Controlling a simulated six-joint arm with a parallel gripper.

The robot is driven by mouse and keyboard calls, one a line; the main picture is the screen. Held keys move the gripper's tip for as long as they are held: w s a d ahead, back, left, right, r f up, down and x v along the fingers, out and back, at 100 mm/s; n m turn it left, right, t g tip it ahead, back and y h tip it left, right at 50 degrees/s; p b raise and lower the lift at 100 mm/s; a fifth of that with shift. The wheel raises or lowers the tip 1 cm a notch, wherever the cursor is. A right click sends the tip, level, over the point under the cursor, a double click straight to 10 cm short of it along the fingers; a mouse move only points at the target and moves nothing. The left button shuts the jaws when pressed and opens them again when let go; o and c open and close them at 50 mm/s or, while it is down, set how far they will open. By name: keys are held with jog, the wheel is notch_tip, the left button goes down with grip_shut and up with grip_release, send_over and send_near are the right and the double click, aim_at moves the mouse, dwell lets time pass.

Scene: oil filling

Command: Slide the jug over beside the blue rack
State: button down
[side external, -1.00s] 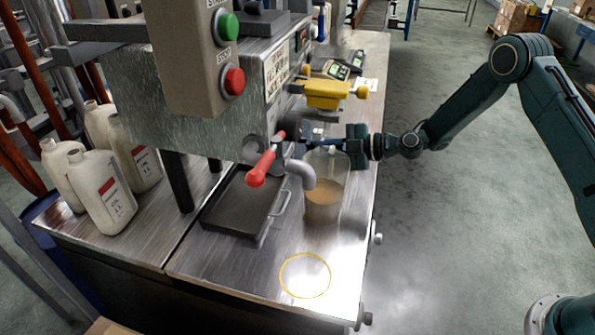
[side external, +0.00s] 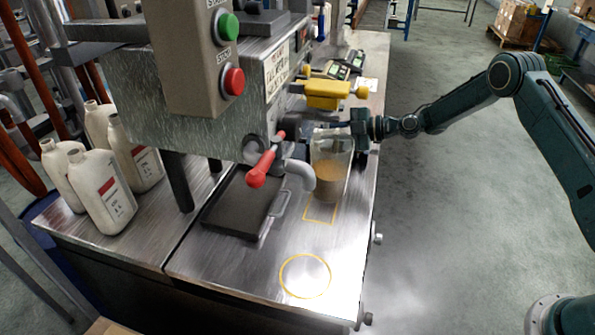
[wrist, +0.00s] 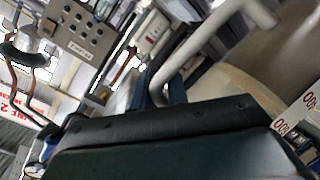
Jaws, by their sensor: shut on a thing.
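The clear jug (side external: 331,172) stands near the right edge of the steel bench in the side view, part filled with brown liquid. It leans slightly, and its base is beyond a yellow square outline (side external: 320,212). I cannot tell whether it touches the bench. My gripper (side external: 350,133) is shut on the upper part of the jug, from the right. In the wrist view, part of the jug's wall with red markings (wrist: 303,112) shows close up at the right. I cannot make out a blue rack with certainty.
A grey spout (side external: 302,172) and a red-handled valve (side external: 264,168) are close left of the jug. A black tray (side external: 238,207) lies left. A yellow circle (side external: 305,276) marks bare bench in front. White bottles (side external: 100,190) stand far left. A yellow block (side external: 328,95) sits behind.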

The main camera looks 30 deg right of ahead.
jog(key=shift+w+d, duration=1.4)
jog(key=c, duration=1.3)
grip_release()
jog(key=shift+s, duration=0.1)
jog(key=v, duration=1.3)
jog(key=shift+s+d, duration=0.2)
jog(key=shift+d, duration=0.1)
jog(key=shift+r, duration=0.15)
